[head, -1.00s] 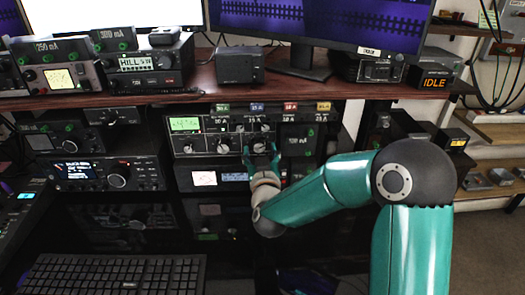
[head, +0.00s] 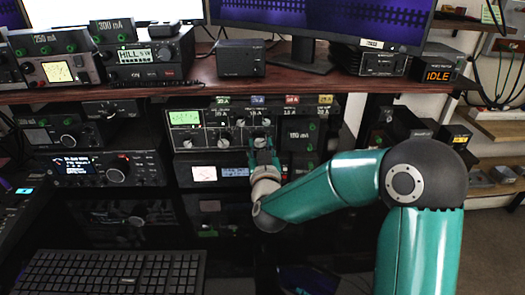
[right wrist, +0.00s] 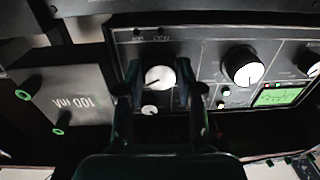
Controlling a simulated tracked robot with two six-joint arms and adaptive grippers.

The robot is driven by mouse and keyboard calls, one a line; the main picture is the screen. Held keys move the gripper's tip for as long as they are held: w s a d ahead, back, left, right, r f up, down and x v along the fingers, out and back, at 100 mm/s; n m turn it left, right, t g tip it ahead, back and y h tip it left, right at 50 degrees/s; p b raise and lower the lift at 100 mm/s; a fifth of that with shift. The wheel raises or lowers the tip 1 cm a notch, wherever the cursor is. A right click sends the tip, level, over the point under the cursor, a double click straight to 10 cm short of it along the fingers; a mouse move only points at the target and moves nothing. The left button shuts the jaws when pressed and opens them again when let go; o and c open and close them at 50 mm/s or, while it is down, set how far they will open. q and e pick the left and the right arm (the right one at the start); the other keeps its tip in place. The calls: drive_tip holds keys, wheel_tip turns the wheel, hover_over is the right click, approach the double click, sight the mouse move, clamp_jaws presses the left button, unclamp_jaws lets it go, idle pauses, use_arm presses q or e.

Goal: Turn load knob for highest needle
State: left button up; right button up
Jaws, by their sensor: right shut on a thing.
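The tuner (head: 213,150) is a dark panel with a row of knobs and a lit green screen (head: 185,118) at its left, in the rack under the shelf. My right gripper (head: 263,150) is at its right-hand knob (head: 260,139). In the right wrist view this pale-faced knob (right wrist: 160,76) sits between the two fingers of my gripper (right wrist: 161,90), which is shut on it. I cannot read its label. A larger knob (right wrist: 242,66) and the green screen (right wrist: 280,96) show to its right there. The needle is too small to read. My left gripper is not in view.
A dark box marked 100 mA (right wrist: 72,98) stands beside the held knob; it also shows in the head view (head: 300,136). A smaller knob (right wrist: 149,111) is close to the fingers. A keyboard (head: 110,272) lies at the front left. The shelf edge (head: 200,89) runs above the tuner.

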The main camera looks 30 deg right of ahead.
drive_tip(key=m+b, duration=0.1)
drive_tip(key=b, duration=0.1)
drive_tip(key=m+b, duration=0.1)
drive_tip(key=shift+f+m+b, duration=0.25)
drive_tip(key=shift+m+b, duration=0.15)
drive_tip(key=shift+r+m+b, duration=0.1)
drive_tip(key=shift+m+b, duration=0.7)
drive_tip(key=shift+b, duration=0.1)
drive_tip(key=shift+r+m, duration=0.15)
drive_tip(key=shift+m, duration=0.15)
drive_tip(key=o, duration=1.2)
drive_tip(key=v, duration=1.2)
